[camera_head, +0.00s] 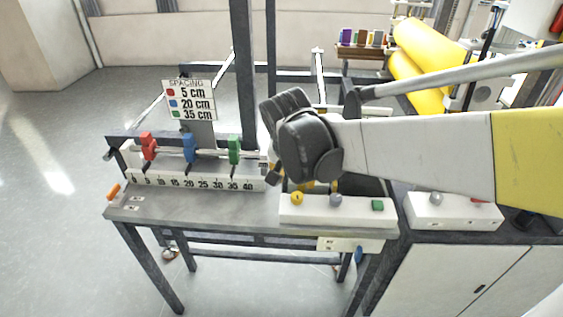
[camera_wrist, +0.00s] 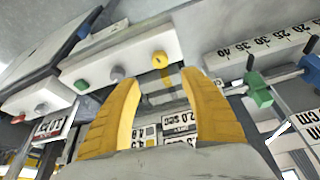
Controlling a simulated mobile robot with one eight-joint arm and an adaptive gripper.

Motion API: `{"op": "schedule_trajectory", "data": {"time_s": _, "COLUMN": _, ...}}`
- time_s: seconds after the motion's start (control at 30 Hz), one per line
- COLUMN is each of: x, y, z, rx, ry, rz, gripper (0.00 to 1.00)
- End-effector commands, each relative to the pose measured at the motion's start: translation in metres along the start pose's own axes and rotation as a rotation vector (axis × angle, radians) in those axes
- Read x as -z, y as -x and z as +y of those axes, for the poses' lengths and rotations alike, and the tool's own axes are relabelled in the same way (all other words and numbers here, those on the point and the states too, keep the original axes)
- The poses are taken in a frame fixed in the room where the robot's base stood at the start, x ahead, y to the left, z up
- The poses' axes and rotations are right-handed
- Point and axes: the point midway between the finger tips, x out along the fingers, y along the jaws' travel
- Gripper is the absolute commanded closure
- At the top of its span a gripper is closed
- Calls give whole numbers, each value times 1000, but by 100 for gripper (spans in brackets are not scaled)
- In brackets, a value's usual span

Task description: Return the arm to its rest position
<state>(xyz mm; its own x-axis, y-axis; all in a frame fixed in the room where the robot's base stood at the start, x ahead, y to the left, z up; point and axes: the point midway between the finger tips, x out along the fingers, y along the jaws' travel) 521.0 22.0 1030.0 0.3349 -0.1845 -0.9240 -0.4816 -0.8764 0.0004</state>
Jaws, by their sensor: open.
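My gripper shows in the wrist view (camera_wrist: 160,95) with its two yellow fingers spread apart and nothing between them. In the head view my arm reaches in from the right, and its dark wrist hangs over the control panel (camera_head: 320,219) at the table's right side; the gripper's fingers are mostly hidden behind the wrist there. The panel carries a yellow knob (camera_head: 297,198), a grey knob (camera_head: 336,200) and a green button (camera_head: 377,205). In the wrist view the yellow knob (camera_wrist: 160,60) lies beyond the fingers, apart from them.
Left of the wrist, a numbered ruler (camera_head: 190,179) carries red (camera_head: 149,146), blue (camera_head: 189,147) and green (camera_head: 234,150) sliders on a rail. A spacing sign (camera_head: 190,100) stands behind. A second panel (camera_head: 455,212) is at right. Yellow rolls (camera_head: 425,55) are at the back. Floor at left is clear.

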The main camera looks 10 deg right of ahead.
Motion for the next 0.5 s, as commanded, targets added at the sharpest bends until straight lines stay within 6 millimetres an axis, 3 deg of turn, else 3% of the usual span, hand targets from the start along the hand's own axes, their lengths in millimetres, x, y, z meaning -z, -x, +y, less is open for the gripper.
{"op": "schedule_trajectory", "data": {"time_s": 0.37, "x": 0, "y": 4, "z": 1, "rx": 2, "ry": 2, "rz": 1, "gripper": 48}}
{"op": "schedule_trajectory", "data": {"time_s": 0.5, "x": -10, "y": 17, "z": 15, "rx": 32, "ry": 45, "rz": 10, "gripper": 48}}
